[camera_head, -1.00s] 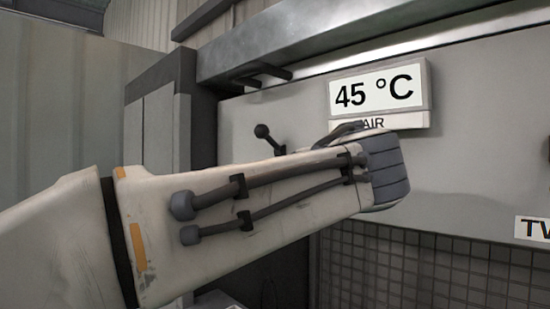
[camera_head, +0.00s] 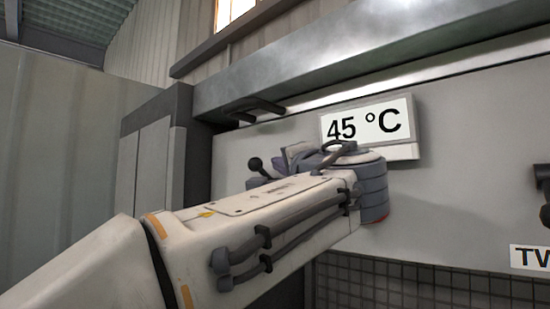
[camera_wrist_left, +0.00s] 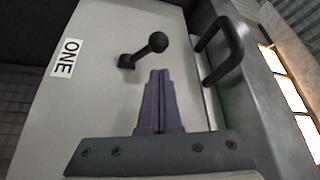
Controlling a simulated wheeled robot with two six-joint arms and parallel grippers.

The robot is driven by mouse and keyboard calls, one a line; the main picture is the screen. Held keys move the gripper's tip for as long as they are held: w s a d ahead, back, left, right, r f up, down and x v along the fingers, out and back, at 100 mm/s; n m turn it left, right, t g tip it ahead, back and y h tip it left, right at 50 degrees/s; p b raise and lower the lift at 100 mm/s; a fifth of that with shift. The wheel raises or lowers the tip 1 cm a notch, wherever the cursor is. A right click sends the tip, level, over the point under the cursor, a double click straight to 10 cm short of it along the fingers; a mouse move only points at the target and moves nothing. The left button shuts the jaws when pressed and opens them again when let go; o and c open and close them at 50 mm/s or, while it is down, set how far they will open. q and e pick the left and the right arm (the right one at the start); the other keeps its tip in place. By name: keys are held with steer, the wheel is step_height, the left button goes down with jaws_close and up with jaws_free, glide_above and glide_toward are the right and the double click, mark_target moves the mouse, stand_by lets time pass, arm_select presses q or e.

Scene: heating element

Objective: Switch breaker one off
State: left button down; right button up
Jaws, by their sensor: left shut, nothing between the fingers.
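The breaker lever (camera_head: 255,164) is a dark stick with a round knob on the grey panel, left of the temperature sign. The left wrist view also shows the lever (camera_wrist_left: 156,43), beside a label (camera_wrist_left: 66,58) reading ONE. Its knob tilts toward the side of the handle, which is upward on the panel. My left gripper (camera_wrist_left: 160,75) is shut and empty. Its purple fingertips are close to the lever, just below the knob in the left wrist view; I cannot tell whether they touch. In the head view my left arm hides the lever's base. My right gripper is not in view.
A dark handle (camera_head: 259,108) sticks out above the lever, and also shows in the left wrist view (camera_wrist_left: 222,50). A sign (camera_head: 367,123) reads 45 °C. Another lever (camera_head: 543,178) and a label (camera_head: 530,258) starting TW are at the right edge.

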mark_target(261, 171)
arm_select(q)
steer(key=p+x, duration=0.3)
steer(key=x, duration=0.3)
steer(key=shift+w, duration=0.25)
steer(key=shift+a, duration=0.1)
